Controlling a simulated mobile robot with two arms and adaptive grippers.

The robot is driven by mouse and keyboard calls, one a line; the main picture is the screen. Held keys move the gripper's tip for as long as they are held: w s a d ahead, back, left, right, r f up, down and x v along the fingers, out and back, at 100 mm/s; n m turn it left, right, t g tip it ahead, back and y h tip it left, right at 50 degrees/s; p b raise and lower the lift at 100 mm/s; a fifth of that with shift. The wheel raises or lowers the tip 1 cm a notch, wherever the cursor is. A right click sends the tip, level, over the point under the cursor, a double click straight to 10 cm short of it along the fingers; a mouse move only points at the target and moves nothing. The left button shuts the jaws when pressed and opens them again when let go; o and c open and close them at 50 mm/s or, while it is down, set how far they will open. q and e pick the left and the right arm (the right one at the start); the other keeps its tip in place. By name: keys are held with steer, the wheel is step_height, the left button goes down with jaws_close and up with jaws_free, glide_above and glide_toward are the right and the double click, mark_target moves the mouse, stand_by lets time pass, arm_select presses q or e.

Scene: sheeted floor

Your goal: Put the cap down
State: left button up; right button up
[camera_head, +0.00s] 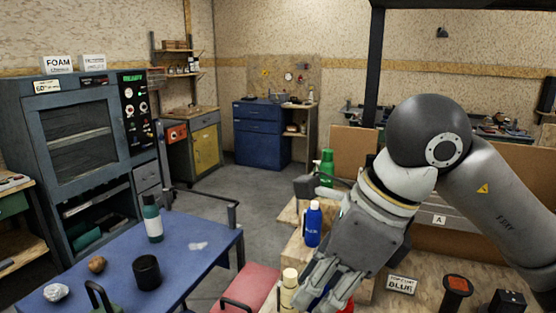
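My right gripper (318,298) reaches in from the right and points down at the bottom middle, over the wooden bench (390,291). Its fingertips run to the bottom edge, so whether they are open or shut on something is unclear. A red thing shows partly behind the fingers. A tan ribbed cylinder (288,288) stands just left of the fingers. A blue bottle (312,226) with a white top stands left of the gripper body. I cannot make out a loose cap for certain. My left gripper is not in view.
A blue table (185,254) at the left holds a teal and white bottle (152,220), a black cup (146,272), a brown lump (97,264) and a crumpled whitish ball (56,292). A green spray bottle (326,166) stands behind the gripper. A red seat (252,285) lies between the surfaces.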

steer(key=d+f+n+g+h, duration=0.1)
steer(key=d+f+n+g, duration=0.1)
steer(key=d+f+n, duration=0.2)
steer(key=s+d+f+n+g+h, duration=0.1)
steer(key=d+f+n, duration=0.4)
steer(key=f+n, duration=0.5)
steer(key=s+d+f+n+g+h, duration=0.1)
steer(key=d+f+n+g+h, duration=0.1)
steer(key=d+f+n, duration=0.2)
step_height(320, 180, down, 6)
steer(key=n, duration=0.3)
steer(key=shift+d+r+n+g, duration=0.25)
steer(key=shift+d+n+g, duration=0.05)
steer(key=shift+d+g, duration=0.1)
steer(key=w+a+r+n+h, duration=0.35)
steer(key=a+r+n, duration=0.55)
steer(key=a, duration=0.4)
steer(key=shift+w+a+f+n+t, duration=1.1)
steer(key=shift+w+a+f+n, duration=0.6)
steer(key=shift+w+a+f, duration=0.35)
steer(key=s+d+r+m+g+y, duration=0.2)
steer(key=s+d+r+m, duration=0.4)
steer(key=d+r+m, duration=0.3)
steer(key=w+a+r+m+y, duration=0.1)
steer(key=w+a+m, duration=0.2)
steer(key=w+a, duration=0.5)
steer(key=a, duration=0.3)
steer(key=shift+w, duration=0.15)
